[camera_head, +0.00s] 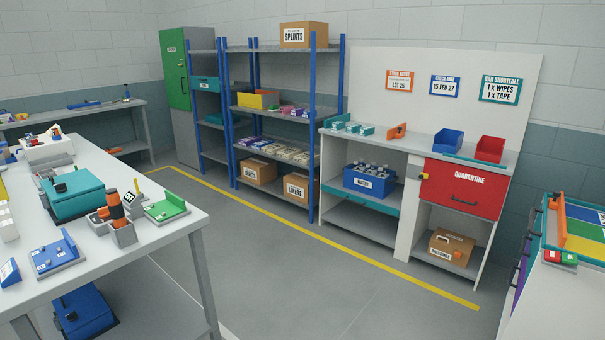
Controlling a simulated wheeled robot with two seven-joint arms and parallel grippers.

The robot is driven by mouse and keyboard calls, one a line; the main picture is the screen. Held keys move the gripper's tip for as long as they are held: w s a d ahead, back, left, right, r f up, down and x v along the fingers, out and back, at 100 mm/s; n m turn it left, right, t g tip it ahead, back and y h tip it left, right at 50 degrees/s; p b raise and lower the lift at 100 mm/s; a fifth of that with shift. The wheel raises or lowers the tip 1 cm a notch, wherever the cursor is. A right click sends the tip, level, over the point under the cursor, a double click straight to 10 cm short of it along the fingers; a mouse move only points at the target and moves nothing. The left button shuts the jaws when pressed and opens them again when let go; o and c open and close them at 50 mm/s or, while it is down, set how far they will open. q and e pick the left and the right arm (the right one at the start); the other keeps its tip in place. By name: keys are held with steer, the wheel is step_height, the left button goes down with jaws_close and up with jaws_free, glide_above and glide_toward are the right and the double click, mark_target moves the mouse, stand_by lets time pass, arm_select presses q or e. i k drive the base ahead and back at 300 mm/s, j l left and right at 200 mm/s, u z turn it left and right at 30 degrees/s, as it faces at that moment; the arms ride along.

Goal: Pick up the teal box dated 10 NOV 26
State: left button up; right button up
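Several small teal boxes (352,128) stand in a group at the left end of the white counter (420,148) against the back wall. They are too small here for any date to be read, so I cannot tell which one is dated 10 NOV 26. Neither of my grippers is in view.
An orange stand (397,131), a blue bin (447,141) and a red bin (490,149) share the counter. A red QUARANTINE drawer (462,188) is below. A white table (150,240) with a teal case (75,195) fills the left. Grey floor (300,270) lies clear between.

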mark_target(338, 126)
steer(key=i+z, duration=0.1)
steer(key=i, duration=2.65)
steer(key=i+j+z, duration=0.15)
steer(key=i+z, duration=0.15)
steer(key=i, duration=0.25)
steer(key=i+j+z, duration=0.25)
steer(key=i, duration=0.3)
steer(key=i+j+z, duration=0.3)
steer(key=i, duration=0.2)
